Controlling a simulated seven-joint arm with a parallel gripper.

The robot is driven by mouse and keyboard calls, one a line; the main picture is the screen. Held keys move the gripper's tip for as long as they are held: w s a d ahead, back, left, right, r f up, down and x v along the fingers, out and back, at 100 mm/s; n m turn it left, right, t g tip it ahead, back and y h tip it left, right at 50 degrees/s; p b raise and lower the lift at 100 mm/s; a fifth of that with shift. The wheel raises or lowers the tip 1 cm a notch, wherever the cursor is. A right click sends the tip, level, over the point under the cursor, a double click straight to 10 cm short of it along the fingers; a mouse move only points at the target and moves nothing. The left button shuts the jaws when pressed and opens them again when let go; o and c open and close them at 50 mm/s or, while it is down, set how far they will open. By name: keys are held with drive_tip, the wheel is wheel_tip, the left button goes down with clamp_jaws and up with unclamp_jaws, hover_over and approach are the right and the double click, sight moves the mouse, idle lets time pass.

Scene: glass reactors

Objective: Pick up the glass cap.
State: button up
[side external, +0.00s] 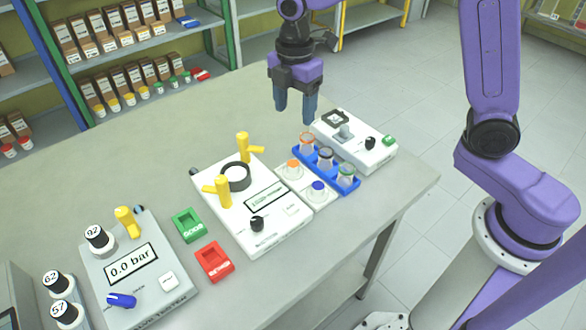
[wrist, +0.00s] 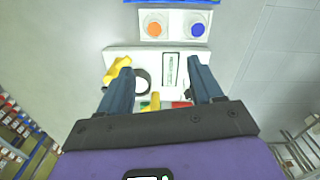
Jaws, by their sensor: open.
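My gripper (side external: 295,113) hangs open and empty above the back of the table. In the wrist view its two fingers (wrist: 159,64) are spread wide with nothing between them. I cannot tell for sure which piece is the glass cap. A small clear glass-like piece (side external: 345,131) sits on the white device at the right, beside a dark square frame. Small glass vessels with an orange top (side external: 293,163) and a blue top (side external: 318,186) stand in white holders; their tops also show in the wrist view, orange (wrist: 154,28) and blue (wrist: 197,28).
A blue rack (side external: 327,172) holds several glass vessels beside the white device (side external: 373,153). A larger white device (side external: 274,237) with yellow handles and a dark ring (side external: 234,177) stands left of them. Green (side external: 187,225) and red (side external: 214,262) trays lie farther left. The table's back is clear.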

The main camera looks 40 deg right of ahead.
hover_over(292, 164)
drive_tip(key=f, duration=0.8)
drive_tip(key=s+f, duration=0.1)
drive_tip(key=f, duration=0.3)
drive_tip(key=shift+w+f, duration=0.15)
drive_tip(key=shift+f, duration=0.75)
drive_tip(key=shift+w+f, duration=0.2)
drive_tip(key=shift+f, duration=0.7)
drive_tip(key=shift+w+f, duration=0.15)
drive_tip(key=shift+f, duration=0.75)
drive_tip(key=shift+c, duration=0.3)
drive_tip(key=c, duration=0.6)
